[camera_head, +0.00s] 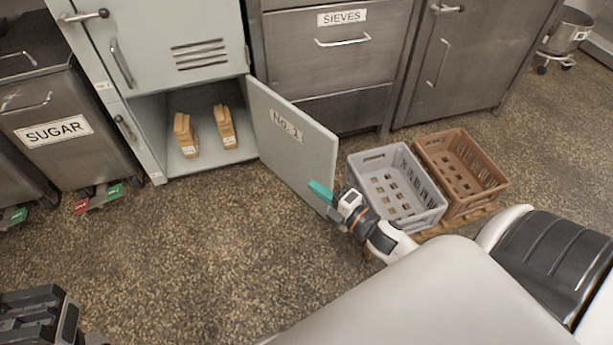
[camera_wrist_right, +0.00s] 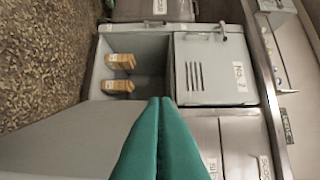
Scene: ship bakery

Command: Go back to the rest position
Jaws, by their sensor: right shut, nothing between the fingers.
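My right gripper (camera_head: 320,191) has green fingers and is in front of the open lower locker door marked No. 1 (camera_head: 291,140), near its free edge. I cannot tell whether it touches the door. In the right wrist view the green fingers (camera_wrist_right: 160,104) are together with nothing between them. The open locker compartment (camera_head: 176,107) holds two tan block-like items, a left one (camera_head: 186,136) and a right one (camera_head: 225,127), standing on its floor. Both items (camera_wrist_right: 121,61) also show in the wrist view. My left gripper is not clearly in view; dark parts show at the lower left.
A grey crate (camera_head: 423,221) and a brown crate (camera_head: 489,205) stand on a wooden pallet right of my right gripper. A sugar bin (camera_head: 67,108) stands left of the locker. A sieves drawer (camera_head: 325,67) is behind. The floor (camera_head: 200,230) in front is clear.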

